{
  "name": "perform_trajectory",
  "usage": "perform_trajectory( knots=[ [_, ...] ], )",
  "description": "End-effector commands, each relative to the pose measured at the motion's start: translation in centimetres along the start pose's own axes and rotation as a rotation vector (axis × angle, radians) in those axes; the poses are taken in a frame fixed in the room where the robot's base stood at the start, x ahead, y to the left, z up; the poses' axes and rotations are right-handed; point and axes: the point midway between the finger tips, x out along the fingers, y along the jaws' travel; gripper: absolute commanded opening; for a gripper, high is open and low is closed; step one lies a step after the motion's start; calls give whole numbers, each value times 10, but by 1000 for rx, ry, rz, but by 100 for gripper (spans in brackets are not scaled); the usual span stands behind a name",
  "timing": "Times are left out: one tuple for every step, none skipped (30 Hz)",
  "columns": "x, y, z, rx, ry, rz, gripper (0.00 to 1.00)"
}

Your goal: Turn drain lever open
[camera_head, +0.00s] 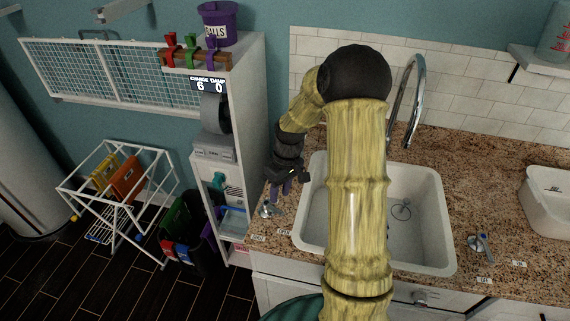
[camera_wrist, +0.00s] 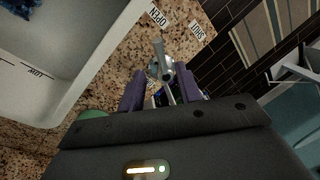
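A grey metal lever (camera_wrist: 161,66) stands on the speckled counter in the wrist view, beside the sink's rim. Its top part points toward the edge where the labels OPEN (camera_wrist: 158,15) and SHUT (camera_wrist: 197,30) sit, more in line with OPEN. My gripper (camera_wrist: 160,90) is open, with its purple fingers apart on either side of the lever's lower part. Contact cannot be told. In the head view this lever (camera_head: 268,209) is at the counter's left end, and my gripper (camera_head: 282,188) is just above it, fingers pointing down.
The white sink (camera_head: 438,250) is right of the lever, with a tall curved faucet (camera_head: 410,95) behind. A second lever (camera_head: 481,243) stands right of the sink. A white shelf tower (camera_head: 247,120) stands close on the left. Bins and a drying rack (camera_head: 115,195) are on the floor.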

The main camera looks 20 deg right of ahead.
Motion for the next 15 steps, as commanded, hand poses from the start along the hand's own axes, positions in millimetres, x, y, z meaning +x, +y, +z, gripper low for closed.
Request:
perform_trajectory(
  knots=[
    [-10,1,-1,1,5,4,34],
    [-16,1,-1,0,4,4,34],
    [-24,1,-1,-1,5,4,34],
    [-30,1,-1,-1,5,4,34],
    [-36,1,-1,-1,4,4,34],
    [-44,1,-1,-1,4,4,34],
    [-50,1,-1,-1,5,5,34],
    [-56,1,-1,-1,4,4,34],
    [-64,1,-1,0,4,4,34],
    [-70,1,-1,0,5,4,34],
    [-76,1,-1,0,4,4,34],
    [-83,1,-1,0,4,3,34],
    [-88,1,-1,-1,5,3,34],
    [-93,1,-1,-1,3,3,34],
    [-99,1,-1,-1,3,3,34]
  ],
)
